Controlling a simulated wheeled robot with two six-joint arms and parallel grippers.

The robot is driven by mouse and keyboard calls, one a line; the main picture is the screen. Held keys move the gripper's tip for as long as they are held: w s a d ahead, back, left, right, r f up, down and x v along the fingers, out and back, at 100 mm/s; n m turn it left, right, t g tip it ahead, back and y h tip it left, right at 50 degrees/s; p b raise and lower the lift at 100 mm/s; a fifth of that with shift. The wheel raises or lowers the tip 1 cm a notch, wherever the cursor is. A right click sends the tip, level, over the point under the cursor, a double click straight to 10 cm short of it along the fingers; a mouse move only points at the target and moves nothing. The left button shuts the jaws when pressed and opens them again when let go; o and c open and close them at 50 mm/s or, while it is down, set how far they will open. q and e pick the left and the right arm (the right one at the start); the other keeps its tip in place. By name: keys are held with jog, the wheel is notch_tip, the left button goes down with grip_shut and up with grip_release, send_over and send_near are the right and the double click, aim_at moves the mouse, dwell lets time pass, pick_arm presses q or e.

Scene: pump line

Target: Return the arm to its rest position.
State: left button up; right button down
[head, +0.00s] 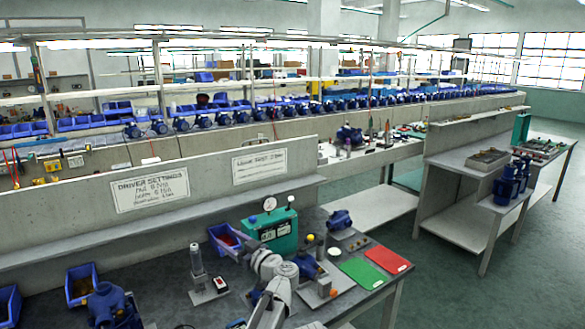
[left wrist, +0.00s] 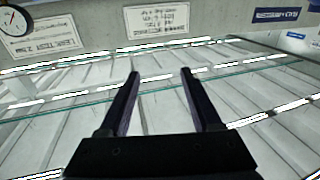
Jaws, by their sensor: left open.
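My left arm (head: 268,266) rises from the bottom centre of the head view, over the workbench. Its gripper (head: 237,248) is small and dark there, close in the picture to the red-filled blue bin and the green gauge unit. In the left wrist view the two dark fingers (left wrist: 160,74) stand apart with nothing between them. That view looks upside down, with the back panel signs (left wrist: 158,20) at the top and the ceiling lights below. My right gripper does not show.
The green gauge unit (head: 275,230) stands on the bench, with a blue bin (head: 228,238) beside it. A grey stand (head: 200,275), a blue pump (head: 112,305), a green mat (head: 361,272) and a red mat (head: 388,259) lie around the arm. A low panel (head: 75,205) borders the bench behind.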

pick_arm(q)
jog(key=w+d+r+m+t+h, duration=0.3)
jog(key=d+m+t+h, duration=0.4)
jog(key=t+h, duration=0.15)
jog(key=s+d+f+m+g+h, duration=0.5)
jog(key=d+f+m+g+h, duration=0.15)
jog(key=f+h, duration=0.3)
jog(key=s+a+f+g, duration=0.3)
jog(key=s+f+g, duration=0.3)
jog(key=s+f, duration=0.4)
jog(key=s+a+f+n+g+y, duration=0.25)
jog(key=s+a+g, duration=0.2)
jog(key=s, duration=0.35)
jog(key=s+a+f+n+g+y, duration=0.1)
jog(key=s+a+f+g+y, duration=0.15)
jog(key=s+a+f, duration=0.4)
jog(key=s+d+f+m+g+b, duration=0.1)
jog(key=s+d+f+m+b, duration=0.1)
jog(key=s+d+f+b, duration=0.25)
jog(key=s+d+f+m+b, duration=0.2)
jog(key=d+f+b, duration=0.1)
jog(key=d+b, duration=0.4)
notch_tip(320, 180, up, 15)
jog(key=d+p, duration=0.1)
jog(key=p, duration=1.5)
jog(key=shift+f, duration=0.15)
jog(key=shift+s, duration=0.1)
